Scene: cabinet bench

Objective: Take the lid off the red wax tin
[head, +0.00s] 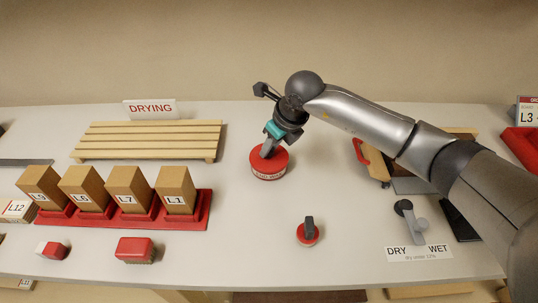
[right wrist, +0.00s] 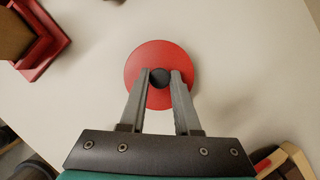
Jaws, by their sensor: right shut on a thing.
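The red wax tin (head: 269,174) stands on the bench near the middle in the head view, with a pale label band on its side. Its round red lid (right wrist: 160,99) is on top, seen from above in the right wrist view. A dark round knob (right wrist: 159,77) rises from the lid's middle. My right gripper (head: 267,153) is over the tin, its fingers shut on the knob; the fingertips show either side of it in the right wrist view (right wrist: 159,74). The lid seems to sit on the tin; any gap between them cannot be made out. My left gripper is not in view.
A slatted wooden drying rack (head: 150,140) and a red tray (head: 205,212) of labelled wooden blocks are left of the tin. A small red piece with a dark handle (head: 308,231) stands in front. A DRY/WET label (head: 418,253) lies front right. Bench around the tin is clear.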

